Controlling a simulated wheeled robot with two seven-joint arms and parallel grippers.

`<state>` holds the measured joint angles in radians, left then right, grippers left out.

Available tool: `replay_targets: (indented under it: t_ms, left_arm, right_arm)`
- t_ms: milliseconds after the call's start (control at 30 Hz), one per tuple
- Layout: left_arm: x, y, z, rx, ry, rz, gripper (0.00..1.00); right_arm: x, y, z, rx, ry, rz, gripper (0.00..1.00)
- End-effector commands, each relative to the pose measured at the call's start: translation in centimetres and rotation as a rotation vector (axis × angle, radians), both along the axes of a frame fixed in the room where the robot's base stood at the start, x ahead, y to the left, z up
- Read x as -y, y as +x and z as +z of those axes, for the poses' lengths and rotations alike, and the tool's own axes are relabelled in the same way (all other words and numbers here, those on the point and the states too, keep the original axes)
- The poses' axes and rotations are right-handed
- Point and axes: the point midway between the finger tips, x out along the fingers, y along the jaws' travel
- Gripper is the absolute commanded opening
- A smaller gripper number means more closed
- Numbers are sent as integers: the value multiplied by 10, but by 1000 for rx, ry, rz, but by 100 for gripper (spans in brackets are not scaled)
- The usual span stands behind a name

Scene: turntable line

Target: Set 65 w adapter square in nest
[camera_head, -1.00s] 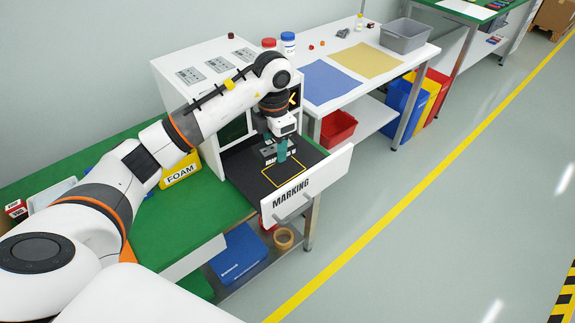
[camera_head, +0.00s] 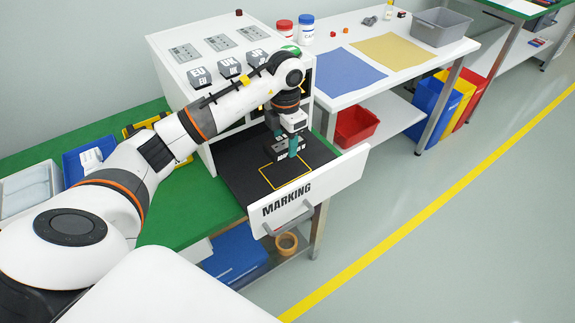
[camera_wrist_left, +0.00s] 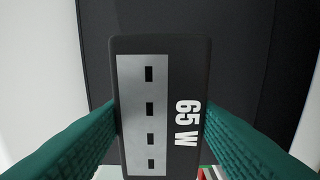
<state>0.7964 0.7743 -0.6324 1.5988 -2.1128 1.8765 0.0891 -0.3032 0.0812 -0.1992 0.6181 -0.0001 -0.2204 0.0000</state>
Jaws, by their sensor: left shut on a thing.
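The 65 W adapter (camera_wrist_left: 185,60) is a dark block with a grey slotted panel and white "65 W" lettering. In the left wrist view it sits between the teal fingers of my left gripper (camera_wrist_left: 160,125), which is shut on it. In the head view my left gripper (camera_head: 292,148) points down into the open drawer, with the adapter (camera_head: 281,154) at the fingertips. They are behind a yellow-outlined square (camera_head: 286,176) on the black drawer floor. My right gripper is not in view.
The drawer front (camera_head: 330,190) reads "MARKING" and juts out from the white cabinet (camera_head: 165,62). EU, UK and JP blocks (camera_head: 229,67) sit on the cabinet. A white table (camera_head: 425,68) with blue and yellow mats stands to the right. The floor beyond the drawer is clear.

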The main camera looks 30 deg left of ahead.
Motion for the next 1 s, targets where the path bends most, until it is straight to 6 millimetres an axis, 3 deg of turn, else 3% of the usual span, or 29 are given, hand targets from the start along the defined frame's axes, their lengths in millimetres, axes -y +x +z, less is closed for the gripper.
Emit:
replay_targets:
  t_ms: [133, 567, 900, 933, 1000]
  left_arm:
    - [0, -1, -26, -4, 0, 1, 21]
    - [0, -1, -72, -2, 0, 1, 21]
    - [0, 0, -77, 1, 1, 0, 21]
    - [0, 0, -77, 0, 1, 0, 51]
    - [0, 0, -76, 0, 1, 0, 63]
  right_arm:
    - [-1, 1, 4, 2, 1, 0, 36]
    - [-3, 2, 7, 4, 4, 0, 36]
    - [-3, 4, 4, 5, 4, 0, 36]
    - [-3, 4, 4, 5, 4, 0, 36]
    - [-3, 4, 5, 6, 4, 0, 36]
